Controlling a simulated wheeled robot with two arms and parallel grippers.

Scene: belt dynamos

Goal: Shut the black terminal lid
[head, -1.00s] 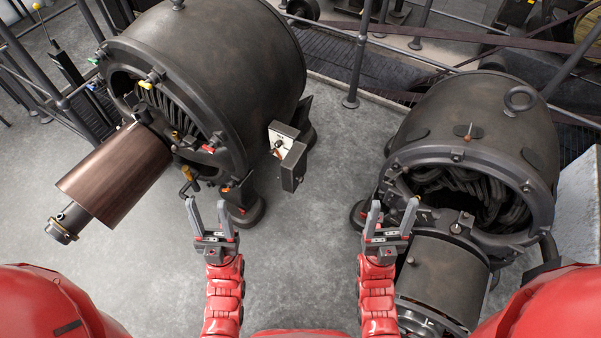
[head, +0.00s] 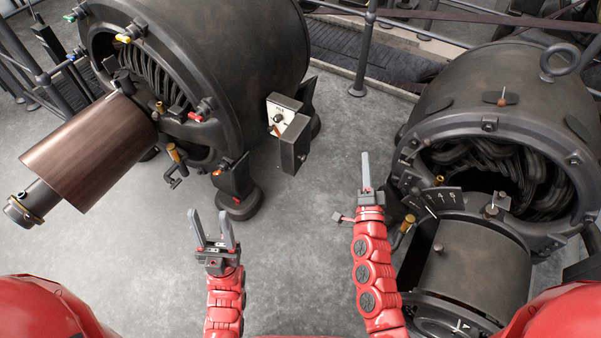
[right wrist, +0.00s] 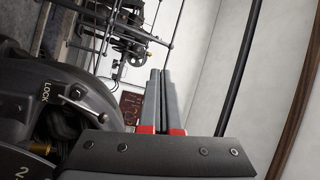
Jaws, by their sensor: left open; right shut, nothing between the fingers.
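The terminal box (head: 279,118) is on the right side of the left dynamo in the head view, with a pale panel and a dark knob showing. Its black terminal lid (head: 294,146) stands open, swung out to the lower right of the panel. My right gripper (head: 366,158) is shut and empty, pointing up the picture, to the right of the lid and clear of it. Its closed fingers also show in the right wrist view (right wrist: 163,90), where the lid is not seen. My left gripper (head: 213,216) is open and empty, below and left of the lid.
The left dynamo (head: 225,55) has a brown cylinder (head: 90,152) and coloured handles. The right dynamo (head: 500,95) stands close beside my right arm, with a numbered dark plate (head: 440,202). Bare grey floor (head: 310,225) lies between my grippers. Railings stand behind.

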